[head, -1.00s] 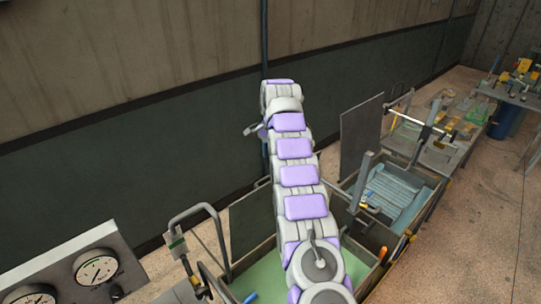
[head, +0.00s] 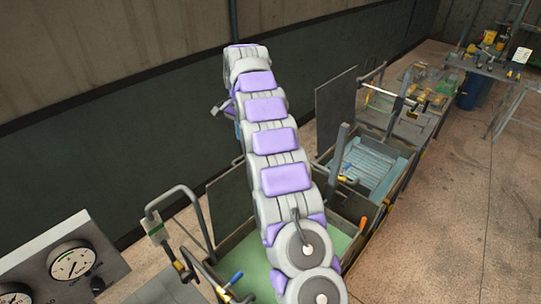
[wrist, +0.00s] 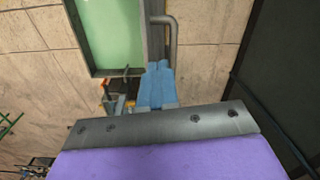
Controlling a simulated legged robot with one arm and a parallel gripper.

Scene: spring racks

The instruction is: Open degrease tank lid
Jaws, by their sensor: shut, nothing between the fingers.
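In the head view, a nearer tank (head: 250,287) holds green liquid, and a dark panel (head: 228,200) stands upright along its wall side. A farther tank (head: 368,168) holds pale blue liquid, with a grey panel (head: 337,108) upright beside it. I cannot tell which is the degrease tank. My gripper (wrist: 158,68) shows in the wrist view as blue fingers, closed and empty. There, the green tank interior (wrist: 115,35) lies to its upper left, and a grey bent pipe (wrist: 171,40) is close beside the fingertips. Contact is unclear. My arm hides part of the nearer tank.
A gauge panel (head: 75,262) stands at lower left, beside a bent grey pipe frame (head: 175,195). A blue handle (head: 233,279) and an orange handle (head: 362,222) are at the nearer tank. A cluttered bench (head: 490,62) is at far right.

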